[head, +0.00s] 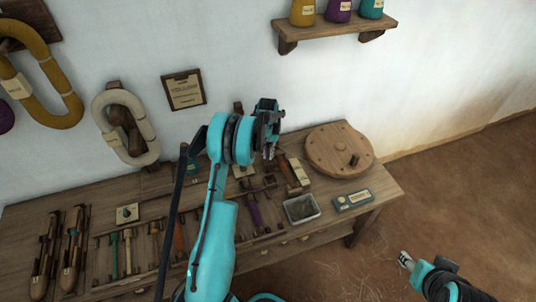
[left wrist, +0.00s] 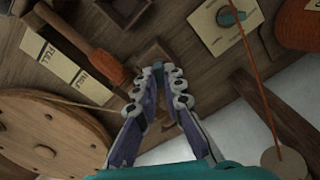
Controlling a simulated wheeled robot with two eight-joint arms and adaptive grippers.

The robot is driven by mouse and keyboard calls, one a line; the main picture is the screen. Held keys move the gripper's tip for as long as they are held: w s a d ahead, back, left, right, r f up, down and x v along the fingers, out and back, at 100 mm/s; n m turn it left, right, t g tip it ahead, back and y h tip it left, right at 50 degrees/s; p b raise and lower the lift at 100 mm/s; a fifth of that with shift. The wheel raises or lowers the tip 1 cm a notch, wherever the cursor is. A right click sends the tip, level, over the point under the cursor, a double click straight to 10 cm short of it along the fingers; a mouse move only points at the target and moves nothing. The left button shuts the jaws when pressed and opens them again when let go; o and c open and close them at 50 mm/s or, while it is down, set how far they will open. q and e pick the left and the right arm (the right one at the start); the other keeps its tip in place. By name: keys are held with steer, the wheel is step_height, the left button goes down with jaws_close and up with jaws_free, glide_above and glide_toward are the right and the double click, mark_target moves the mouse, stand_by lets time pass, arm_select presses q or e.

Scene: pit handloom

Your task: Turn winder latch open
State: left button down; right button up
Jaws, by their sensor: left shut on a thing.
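My left gripper (head: 268,152) reaches over the back of the wooden bench. In the left wrist view its two fingers (left wrist: 165,82) are closed in on a small brown wooden piece (left wrist: 152,52), which looks like the winder latch. The fingers cover much of this piece, and its turn angle is hard to tell. Beside it lie a wooden bar with an orange-brown part (left wrist: 90,45) and two pale labels, FULL and HALF (left wrist: 68,65). The round wooden disc (head: 340,150) with a peg stands to the right. My right gripper (head: 405,262) is low at the right, away from the bench.
The bench (head: 385,188) holds a metal tray (head: 301,208), a blue-grey box (head: 353,200) and several wooden tools. A card with a teal knob (left wrist: 232,16) is near the left gripper. Yarn hanks hang on the wall behind. The floor at right is clear.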

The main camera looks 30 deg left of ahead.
arm_select(q)
steer(key=n, duration=0.5)
steer(key=shift+n, duration=0.7)
steer(key=c, duration=1.6)
jaws_free()
step_height(320, 180, up, 12)
steer(key=shift+r, duration=0.1)
